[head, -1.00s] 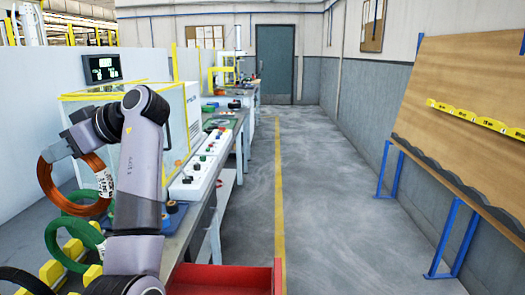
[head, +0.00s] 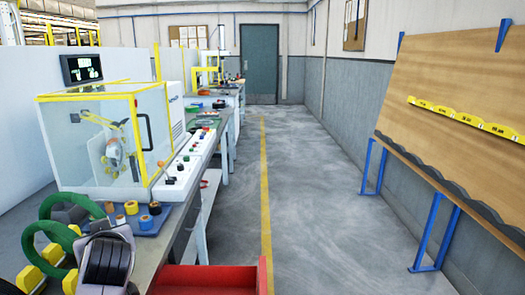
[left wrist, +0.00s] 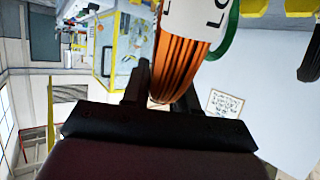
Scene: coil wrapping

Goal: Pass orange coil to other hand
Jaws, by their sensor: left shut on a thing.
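The orange coil (left wrist: 180,65) with a white label shows large in the left wrist view. My left gripper (left wrist: 163,92) is shut on it, a dark finger on either side of the coil. The coil's far part runs out of the top of that view. In the head view neither the orange coil nor the left gripper shows; only a dark and grey part of my arm shows at the bottom left. My right gripper is in neither view.
Green coils (head: 38,243) stand on yellow holders (head: 53,254) at the lower left. Small tape rolls lie on a blue mat (head: 146,226) on the bench. A yellow-edged machine enclosure (head: 98,140) stands behind. A red tray (head: 210,279) is at the bottom; the floor to the right is clear.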

